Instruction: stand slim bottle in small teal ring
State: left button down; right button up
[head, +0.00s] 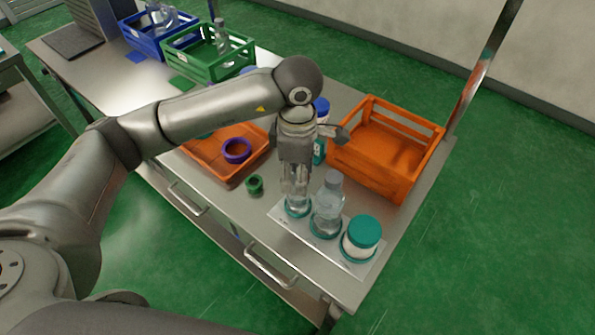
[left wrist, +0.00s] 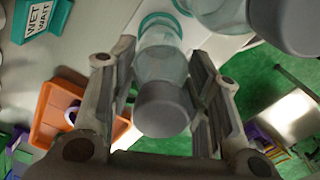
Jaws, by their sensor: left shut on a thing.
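The slim bottle (head: 297,201) is clear with a grey cap, which shows in the left wrist view (left wrist: 163,108). It stands upright, its base at the small teal ring (head: 298,212) on the left end of a white board (head: 332,247). In the left wrist view the small teal ring (left wrist: 160,20) shows around the bottle's far end; I cannot tell if the base rests on the board. My left gripper (head: 296,178) points down, shut on the slim bottle, with a finger on each side (left wrist: 163,95). My right gripper is not in view.
A wider clear bottle (head: 328,207) and a teal-lidded jar (head: 361,238) stand in the board's other teal rings, close on the right. A blue-capped bottle (head: 321,106) stands behind my gripper.

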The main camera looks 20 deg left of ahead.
pick_arm(q)
jog(key=c, duration=0.7)
grip_release()
jog(key=o, duration=0.5)
jog(key=shift+r+p, duration=1.9)
jog(key=shift+r, duration=2.6)
